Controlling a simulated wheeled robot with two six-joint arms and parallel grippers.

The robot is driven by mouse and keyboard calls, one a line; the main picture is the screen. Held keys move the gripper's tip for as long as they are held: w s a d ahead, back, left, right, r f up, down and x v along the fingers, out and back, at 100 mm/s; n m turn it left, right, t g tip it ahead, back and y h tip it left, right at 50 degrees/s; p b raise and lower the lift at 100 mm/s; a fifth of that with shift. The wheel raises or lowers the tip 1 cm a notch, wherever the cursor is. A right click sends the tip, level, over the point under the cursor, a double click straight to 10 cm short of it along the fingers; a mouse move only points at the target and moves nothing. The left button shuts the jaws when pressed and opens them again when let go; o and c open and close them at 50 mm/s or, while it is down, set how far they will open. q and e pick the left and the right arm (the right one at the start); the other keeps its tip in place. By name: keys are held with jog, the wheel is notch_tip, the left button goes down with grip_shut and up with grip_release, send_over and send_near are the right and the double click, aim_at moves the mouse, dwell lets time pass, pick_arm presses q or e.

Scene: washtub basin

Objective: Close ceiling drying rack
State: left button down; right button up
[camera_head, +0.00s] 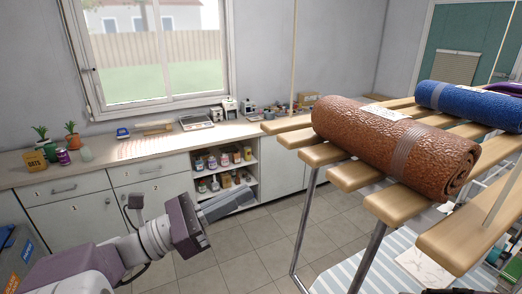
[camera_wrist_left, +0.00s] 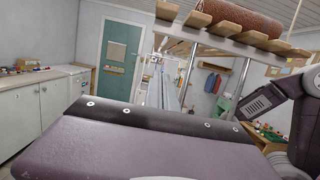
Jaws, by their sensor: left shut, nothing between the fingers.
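The ceiling drying rack (camera_head: 350,175) fills the right of the head view, its pale wooden slats hanging level on thin cords. A brown rolled towel (camera_head: 385,140) and a blue rolled towel (camera_head: 470,103) lie across the slats. In the left wrist view the rack (camera_wrist_left: 225,34) shows at the top, with the brown roll on it. My left gripper (camera_head: 248,196) is shut and empty, left of the rack and apart from it, pointing right in front of the counter. My right gripper is not seen; a purple arm part of mine (camera_wrist_left: 268,108) shows at the right of the left wrist view.
A counter (camera_head: 150,148) with potted plants, jars and a scale (camera_head: 196,122) runs along the back wall under a window. A striped surface (camera_head: 385,265) and metal legs stand below the rack. Bare tiled floor lies between counter and rack. A green door (camera_wrist_left: 115,62) is at the back.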

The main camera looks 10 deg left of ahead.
pick_arm(q)
jog(key=w+d+r+p, duration=0.5)
jog(key=d+r+p, duration=0.1)
jog(key=d, duration=0.1)
jog(key=shift+w+d+r, duration=0.15)
jog(key=shift+w+r, duration=0.15)
jog(key=shift+r, duration=0.05)
jog(key=shift+w+r, duration=0.1)
